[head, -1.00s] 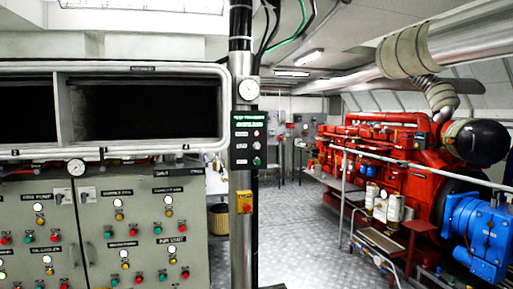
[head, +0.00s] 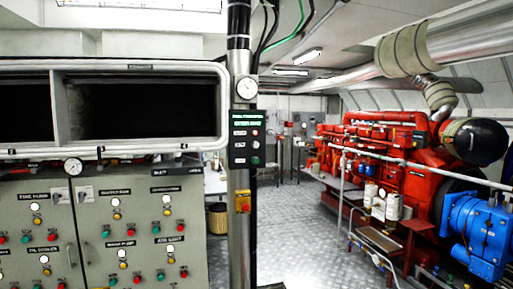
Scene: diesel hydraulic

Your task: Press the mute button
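A black control panel (head: 239,150) is fixed to a grey pillar in the middle of the head view. It has a lit green title at the top and a short column of small buttons or lamps, with a green one (head: 255,160) at the bottom. The panel's labels are too small to read, so I cannot tell which button is mute. Neither of my grippers is in view.
The grey pillar (head: 240,260) stands beside a cabinet (head: 140,225) with several coloured buttons and lamps. A yellow box with a red switch (head: 243,201) is below the panel. A red engine (head: 390,165) and railing stand at the right. The floor (head: 300,225) between is clear.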

